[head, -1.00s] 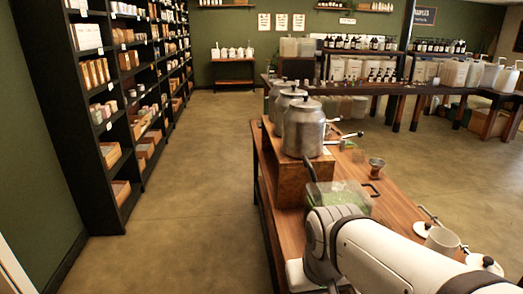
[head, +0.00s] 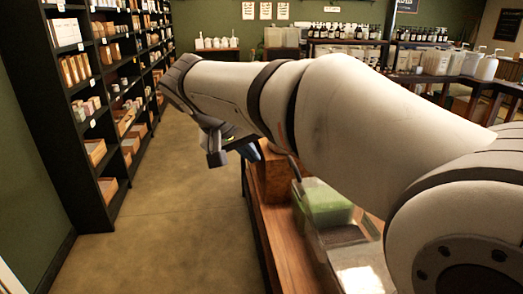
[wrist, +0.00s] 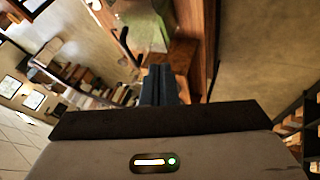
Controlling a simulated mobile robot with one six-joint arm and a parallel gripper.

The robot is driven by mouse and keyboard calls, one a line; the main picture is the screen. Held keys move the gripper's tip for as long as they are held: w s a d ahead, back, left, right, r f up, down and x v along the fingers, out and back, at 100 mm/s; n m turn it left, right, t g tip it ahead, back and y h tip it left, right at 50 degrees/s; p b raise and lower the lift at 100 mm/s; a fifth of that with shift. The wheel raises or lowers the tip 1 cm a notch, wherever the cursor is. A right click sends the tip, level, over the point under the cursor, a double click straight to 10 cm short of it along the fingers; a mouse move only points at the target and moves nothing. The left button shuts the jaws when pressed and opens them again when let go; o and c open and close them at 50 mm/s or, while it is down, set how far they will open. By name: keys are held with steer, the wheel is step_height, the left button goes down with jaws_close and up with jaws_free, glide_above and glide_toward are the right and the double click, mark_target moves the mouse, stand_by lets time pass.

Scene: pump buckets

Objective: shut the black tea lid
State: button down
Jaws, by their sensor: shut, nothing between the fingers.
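My gripper (head: 251,150) hangs at the left end of my raised arm, beside the left edge of the wooden counter in the head view. In the wrist view its dark fingers (wrist: 159,84) are together and empty. A clear bin with green contents (head: 327,204) stands on the counter. It also shows at the top of the wrist view (wrist: 150,28). Nearer than it is a second clear bin (head: 342,236) with darker contents, partly behind my arm. I cannot tell which lid is the black tea one, nor whether it is open.
The wooden counter (head: 285,245) runs along the right, with a wooden box (head: 272,175) on it. My arm hides much of the counter. A dark shelf unit (head: 92,150) lines the left wall. The floor (head: 180,215) between is clear.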

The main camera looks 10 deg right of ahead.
steer(key=w+d+f+p, duration=0.2)
steer(key=w+d+f, duration=0.2)
steer(key=d, duration=0.4)
steer(key=shift+w+f, duration=0.35)
steer(key=shift+f, duration=0.45)
steer(key=shift+d+r, duration=0.1)
